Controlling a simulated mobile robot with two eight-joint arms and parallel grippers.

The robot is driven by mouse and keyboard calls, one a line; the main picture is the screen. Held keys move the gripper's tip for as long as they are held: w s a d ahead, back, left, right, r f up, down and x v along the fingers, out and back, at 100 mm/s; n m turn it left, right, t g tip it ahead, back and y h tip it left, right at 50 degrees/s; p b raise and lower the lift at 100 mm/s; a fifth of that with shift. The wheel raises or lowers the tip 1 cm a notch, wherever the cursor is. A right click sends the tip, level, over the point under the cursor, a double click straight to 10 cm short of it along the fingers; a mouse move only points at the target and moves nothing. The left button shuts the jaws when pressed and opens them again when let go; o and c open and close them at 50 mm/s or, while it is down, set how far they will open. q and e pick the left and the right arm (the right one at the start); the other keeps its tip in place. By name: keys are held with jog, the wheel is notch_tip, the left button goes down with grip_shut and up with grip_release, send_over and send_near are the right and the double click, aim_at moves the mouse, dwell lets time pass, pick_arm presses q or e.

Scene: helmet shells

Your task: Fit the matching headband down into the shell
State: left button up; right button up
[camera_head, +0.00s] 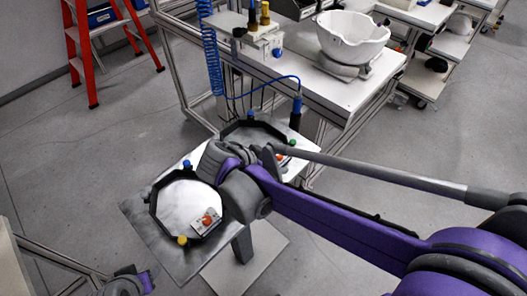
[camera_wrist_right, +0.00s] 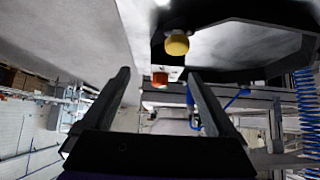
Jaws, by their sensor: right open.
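The white helmet shell (camera_head: 352,37) rests bowl-like on a support on the white bench. A black octagonal headband (camera_head: 154,205) with blue and yellow knobs lies on the near part of a metal-topped stand. A second black headband (camera_head: 262,123) lies behind it, partly hidden by my right arm. My right gripper (camera_wrist_right: 158,75) is open and empty. Above its fingertips in the right wrist view is a headband's black rim (camera_wrist_right: 245,74) with a yellow knob; I cannot tell which headband. My left gripper (camera_head: 128,282) is at the lower left edge, its jaws unclear.
A white tag with an orange button (camera_head: 207,220) lies inside the near headband. The stand's metal top (camera_head: 140,222) is bare at its left. A blue coiled hose (camera_head: 211,60) hangs by the bench. A red ladder (camera_head: 85,50) stands far left. Open floor lies left.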

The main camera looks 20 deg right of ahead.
aim_at(275, 159)
jog(key=x, duration=0.5)
jog(key=shift+w+d, duration=0.15)
jog(key=shift+w, duration=0.35)
grip_shut()
notch_tip(275, 159, up, 10)
jog(key=shift+f+p, duration=0.2)
jog(key=shift+p, duration=0.35)
jog(key=shift+r, duration=0.15)
